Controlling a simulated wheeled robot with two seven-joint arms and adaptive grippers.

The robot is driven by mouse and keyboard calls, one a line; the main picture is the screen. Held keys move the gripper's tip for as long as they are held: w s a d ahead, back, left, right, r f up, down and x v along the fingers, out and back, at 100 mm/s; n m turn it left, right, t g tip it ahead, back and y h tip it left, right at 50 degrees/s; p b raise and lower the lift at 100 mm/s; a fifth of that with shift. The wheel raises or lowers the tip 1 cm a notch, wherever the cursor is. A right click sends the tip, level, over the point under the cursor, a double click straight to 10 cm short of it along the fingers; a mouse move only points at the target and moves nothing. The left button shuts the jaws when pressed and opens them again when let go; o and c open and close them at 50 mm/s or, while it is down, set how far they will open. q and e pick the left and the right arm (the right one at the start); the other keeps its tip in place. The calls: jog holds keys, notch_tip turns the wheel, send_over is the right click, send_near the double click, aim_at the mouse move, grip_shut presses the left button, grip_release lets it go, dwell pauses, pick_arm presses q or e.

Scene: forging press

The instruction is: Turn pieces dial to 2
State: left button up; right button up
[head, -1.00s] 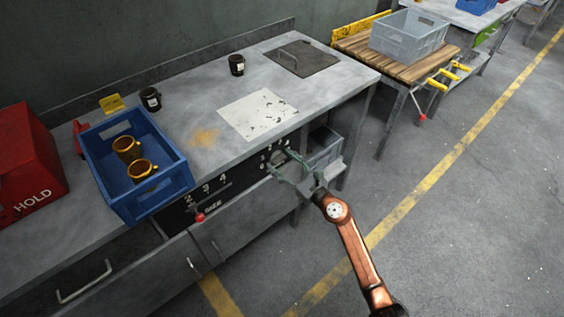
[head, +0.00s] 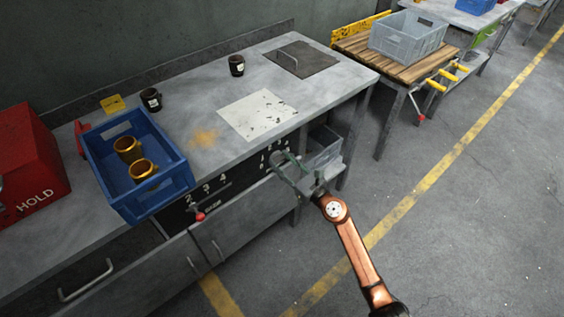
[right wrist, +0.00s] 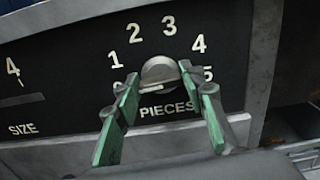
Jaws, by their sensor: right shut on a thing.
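The pieces dial (right wrist: 160,72) is a round silver knob on a black panel (right wrist: 70,60). The numbers 1 to 5 arc around it and the word PIECES is below it. In the head view the right gripper (head: 278,163) reaches the panel under the bench top. My left gripper is not in view.
A SIZE scale is left of the dial, with a red-knobbed lever (head: 200,216) below it. The bench top (head: 330,75) overhangs the panel. A blue crate (head: 150,197) with gold mugs stands on it. A grey bin (head: 322,150) is right of the panel.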

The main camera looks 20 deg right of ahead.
jog(key=m+p, duration=0.3)
jog(key=m, duration=0.2)
jog(key=shift+r, duration=0.15)
jog(key=m+p, duration=0.2)
jog(key=m, duration=0.4)
jog(key=shift+d+p, duration=0.15)
jog(key=shift+p, duration=0.2)
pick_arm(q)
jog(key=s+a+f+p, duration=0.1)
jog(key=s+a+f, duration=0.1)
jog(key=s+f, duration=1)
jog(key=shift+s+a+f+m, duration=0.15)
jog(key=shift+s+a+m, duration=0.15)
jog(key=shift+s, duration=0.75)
pick_arm(e)
jog(key=shift+f+m, duration=0.15)
jog(key=shift+m, duration=0.85)
jog(key=shift+f+m, duration=0.15)
jog(key=shift+m, duration=0.85)
jog(key=o, duration=1.2)
jog(key=shift+c, duration=0.2)
